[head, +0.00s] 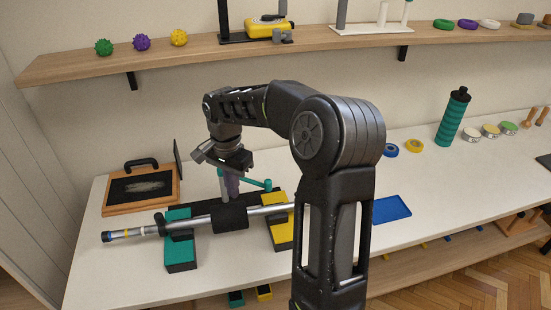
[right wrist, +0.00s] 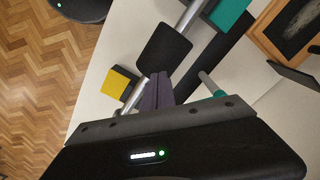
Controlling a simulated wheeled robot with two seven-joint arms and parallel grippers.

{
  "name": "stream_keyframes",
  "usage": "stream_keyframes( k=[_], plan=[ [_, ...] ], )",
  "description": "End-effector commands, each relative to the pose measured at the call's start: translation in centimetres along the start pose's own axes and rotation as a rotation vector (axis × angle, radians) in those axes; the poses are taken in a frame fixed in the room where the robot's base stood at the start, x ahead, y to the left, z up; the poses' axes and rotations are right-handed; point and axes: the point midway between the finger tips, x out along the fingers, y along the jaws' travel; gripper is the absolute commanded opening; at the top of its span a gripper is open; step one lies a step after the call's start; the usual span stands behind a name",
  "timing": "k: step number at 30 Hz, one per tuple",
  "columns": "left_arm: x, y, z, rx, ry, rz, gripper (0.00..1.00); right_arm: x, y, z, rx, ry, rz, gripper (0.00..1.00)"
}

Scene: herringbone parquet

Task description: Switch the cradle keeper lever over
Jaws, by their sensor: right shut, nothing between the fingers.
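The cradle has a teal block (head: 180,256) and a yellow block (head: 281,236) on a black base (head: 262,199). A grey metal rod (head: 141,231) with a black sleeve (head: 230,218) lies across both blocks. A teal lever (head: 257,182) shows behind the sleeve, with its tip out to the right; the gripper hides part of it. My right gripper (head: 232,186) points down just behind the sleeve, beside the lever. In the right wrist view its purple fingers (right wrist: 157,90) are together and empty, with a teal part (right wrist: 217,92) to their right. Contact is unclear. My left gripper is out of view.
A blue tray (head: 391,209), tape rolls and a teal bottle (head: 453,118) are right of my arm. A wall shelf (head: 200,54) with several objects runs above. White table shows bare in front of the tray.

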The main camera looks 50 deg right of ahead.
Motion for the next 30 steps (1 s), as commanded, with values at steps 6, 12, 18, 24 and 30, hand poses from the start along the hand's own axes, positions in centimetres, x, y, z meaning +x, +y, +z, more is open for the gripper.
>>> stream_keyframes(
  k=[6,12,18,24,30],
  plan=[
    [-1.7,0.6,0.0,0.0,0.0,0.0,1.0,-2.4,-0.1,0.0,0.0,0.001,-0.002,0.0],
    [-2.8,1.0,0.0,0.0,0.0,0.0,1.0,-4.0,-0.1,0.0,-0.001,0.0,-0.002,0.0],
    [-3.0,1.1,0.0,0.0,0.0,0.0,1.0,-4.5,0.0,0.0,0.0,0.0,-0.001,0.0],
    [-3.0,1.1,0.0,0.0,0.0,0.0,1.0,-4.4,0.0,0.0,0.0,0.0,-0.001,0.0],
    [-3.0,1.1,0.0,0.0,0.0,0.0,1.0,-4.4,0.0,0.0,-0.001,0.0,-0.001,0.0]
  ],
)
